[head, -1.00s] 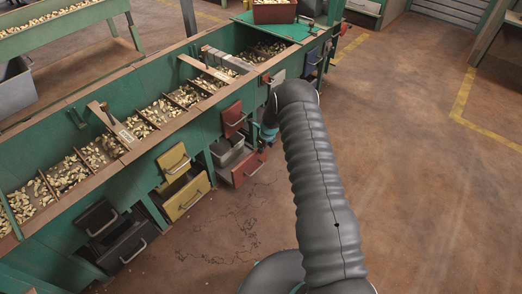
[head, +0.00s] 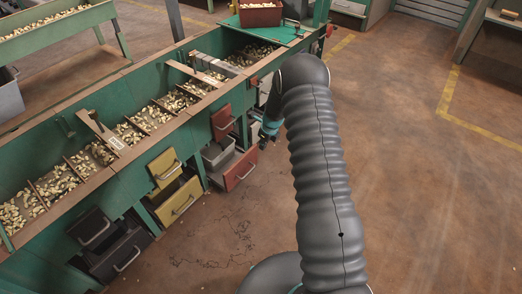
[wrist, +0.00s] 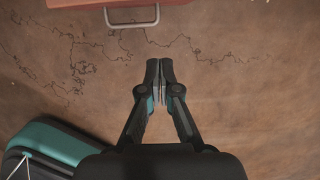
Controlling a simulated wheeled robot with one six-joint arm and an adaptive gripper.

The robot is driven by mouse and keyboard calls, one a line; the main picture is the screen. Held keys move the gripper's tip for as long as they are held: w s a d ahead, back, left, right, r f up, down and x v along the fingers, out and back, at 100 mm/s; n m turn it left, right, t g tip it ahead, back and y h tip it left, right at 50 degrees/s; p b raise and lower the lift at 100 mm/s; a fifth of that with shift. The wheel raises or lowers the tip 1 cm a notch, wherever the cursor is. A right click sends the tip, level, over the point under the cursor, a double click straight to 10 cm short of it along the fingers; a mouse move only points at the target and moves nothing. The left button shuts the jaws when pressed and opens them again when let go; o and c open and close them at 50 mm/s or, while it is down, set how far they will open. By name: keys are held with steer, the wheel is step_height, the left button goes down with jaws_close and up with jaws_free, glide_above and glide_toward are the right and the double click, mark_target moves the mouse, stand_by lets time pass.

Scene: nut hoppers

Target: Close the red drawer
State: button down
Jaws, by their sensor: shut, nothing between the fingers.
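The lower red drawer (head: 241,170) is pulled out from the green bench, with its pale handle facing the aisle. A grey bin shows behind its front. Above it is another red front (head: 222,122) with a handle. My gripper (head: 264,143) is just right of the open drawer, partly hidden by my arm. In the wrist view my gripper (wrist: 160,64) is shut and empty, its fingertips together above the floor. A red drawer front (wrist: 120,4) with its handle (wrist: 132,18) lies at the top edge there, apart from the fingertips.
A yellow drawer (head: 178,200) and a black drawer (head: 122,252) also stand out along the bench. Nut compartments (head: 128,131) run along its top, and a red bin (head: 260,14) sits at the far end. The brown floor to the right is clear.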

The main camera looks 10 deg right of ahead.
steer(key=s+f+m+t+y+b, duration=0.3)
steer(key=s+f+m+y+b, duration=0.15)
steer(key=s+b, duration=0.4)
steer(key=n+t, duration=0.2)
steer(key=n, duration=0.3)
glide_toward(241, 162)
steer(key=x, duration=0.5)
steer(key=shift+d+f, duration=0.1)
steer(key=shift+f, duration=0.55)
steer(key=shift+w+a+m, duration=0.25)
steer(key=shift+w+a, duration=0.05)
steer(key=shift+w, duration=0.1)
